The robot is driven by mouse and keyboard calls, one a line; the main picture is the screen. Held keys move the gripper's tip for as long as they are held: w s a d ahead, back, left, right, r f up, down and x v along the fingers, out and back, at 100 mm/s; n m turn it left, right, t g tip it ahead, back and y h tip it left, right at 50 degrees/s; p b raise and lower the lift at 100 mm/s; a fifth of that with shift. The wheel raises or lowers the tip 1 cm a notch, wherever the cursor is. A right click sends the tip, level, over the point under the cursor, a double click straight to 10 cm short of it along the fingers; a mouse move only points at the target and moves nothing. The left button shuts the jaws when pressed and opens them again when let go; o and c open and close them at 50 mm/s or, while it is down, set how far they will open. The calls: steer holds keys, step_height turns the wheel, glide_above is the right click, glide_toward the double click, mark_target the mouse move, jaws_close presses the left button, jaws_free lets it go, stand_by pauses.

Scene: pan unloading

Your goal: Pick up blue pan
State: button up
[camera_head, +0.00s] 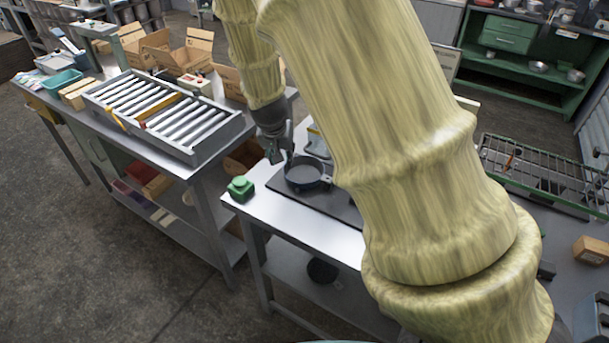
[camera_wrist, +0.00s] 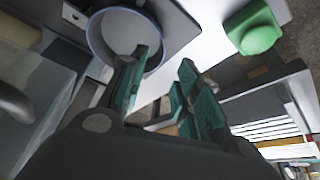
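The blue pan (camera_head: 305,172) is a small, dark, round pan lying on a dark flat plate on the metal table. It also shows at the top of the wrist view (camera_wrist: 95,38), with its pale round interior visible. My gripper (camera_head: 276,157) is at the pan's left rim in the head view. In the wrist view my gripper (camera_wrist: 163,62) is open, its teal fingers apart. One finger overlaps the pan's interior and the other is outside the rim. I cannot tell whether either touches the pan. My arm covers part of the table to the right of the pan.
A green object (camera_head: 240,188) stands on the table corner, left of the pan; it also shows in the wrist view (camera_wrist: 254,28). The dark plate (camera_head: 336,206) lies under the pan. A roller conveyor (camera_head: 170,115) stands left. Another dark round pan (camera_head: 322,271) is on the lower shelf.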

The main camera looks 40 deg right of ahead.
mark_target(286, 168)
steer(key=shift+p+x, duration=0.45)
steer(key=shift+x, duration=1.5)
steer(key=shift+w+d+f+p, duration=0.3)
steer(key=shift+f+p, duration=0.2)
steer(key=shift+w+d+f+p, duration=0.3)
steer(key=shift+f+p, duration=0.2)
steer(key=shift+p+x, duration=0.45)
steer(key=shift+x, duration=0.9)
steer(key=shift+c, duration=0.5)
jaws_close()
